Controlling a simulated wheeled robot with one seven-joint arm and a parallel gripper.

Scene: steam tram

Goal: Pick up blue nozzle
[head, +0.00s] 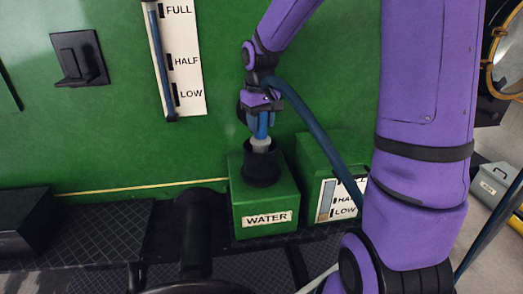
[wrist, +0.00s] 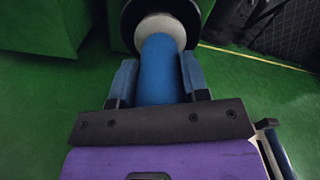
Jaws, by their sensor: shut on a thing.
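The blue nozzle (head: 262,126) is upright, with a pale grey collar at its lower end. My gripper (head: 261,116) is shut on it from above. In the wrist view the nozzle (wrist: 160,75) lies between the two blue-grey fingers of my gripper (wrist: 160,66). The pale collar is at the mouth of a black round filler neck (head: 262,167) on top of the green WATER box (head: 265,207). The neck also shows in the wrist view (wrist: 127,22). The nozzle's tip is hidden, so its depth in the neck cannot be told. A dark blue hose (head: 317,132) curves down to the right from beside my gripper.
A second green box (head: 318,155) with a level gauge (head: 338,199) stands right of the WATER box. A tall FULL/HALF/LOW gauge (head: 178,60) is on the green wall. A black pipe (head: 196,235) stands at the front left. A grey case (head: 492,185) is far right.

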